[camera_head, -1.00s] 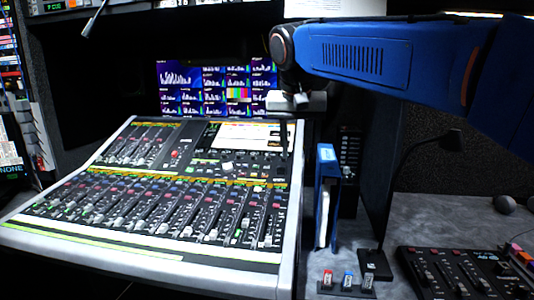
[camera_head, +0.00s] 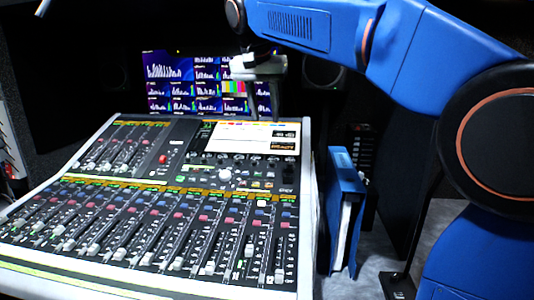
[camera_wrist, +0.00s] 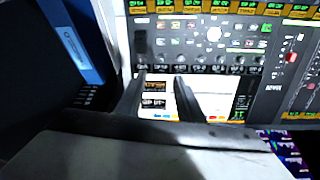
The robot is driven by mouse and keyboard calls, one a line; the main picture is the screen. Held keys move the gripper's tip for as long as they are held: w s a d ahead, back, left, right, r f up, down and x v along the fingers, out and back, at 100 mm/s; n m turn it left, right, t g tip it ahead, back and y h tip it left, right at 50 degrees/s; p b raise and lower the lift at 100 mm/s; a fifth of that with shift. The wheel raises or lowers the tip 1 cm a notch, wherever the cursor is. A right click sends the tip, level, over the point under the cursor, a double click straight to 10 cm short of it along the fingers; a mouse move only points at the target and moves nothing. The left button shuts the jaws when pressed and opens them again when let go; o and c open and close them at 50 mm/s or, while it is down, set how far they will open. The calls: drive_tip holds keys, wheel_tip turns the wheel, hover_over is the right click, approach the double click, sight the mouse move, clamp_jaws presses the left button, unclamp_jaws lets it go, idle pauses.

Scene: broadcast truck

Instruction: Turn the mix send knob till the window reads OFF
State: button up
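The mixing console (camera_head: 40,200) has a row of small dark knobs (camera_head: 250,159) below its bright screen (camera_head: 236,137). The same knobs (camera_wrist: 222,69) show in the wrist view. Which one is the mix send knob I cannot tell; labels are too small. My gripper (camera_head: 264,117) hangs above the console's back right, fingers apart and empty, pointing toward the knob row.
A wall monitor (camera_head: 165,72) with graphs stands behind the console. A blue binder (camera_head: 345,195) stands close at the console's right side. A larger white knob (camera_head: 225,175) and several fader caps rise from the console surface.

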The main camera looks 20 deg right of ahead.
approach(272, 162)
drive_tip(key=x, duration=0.8)
idle(0.4)
clamp_jaws()
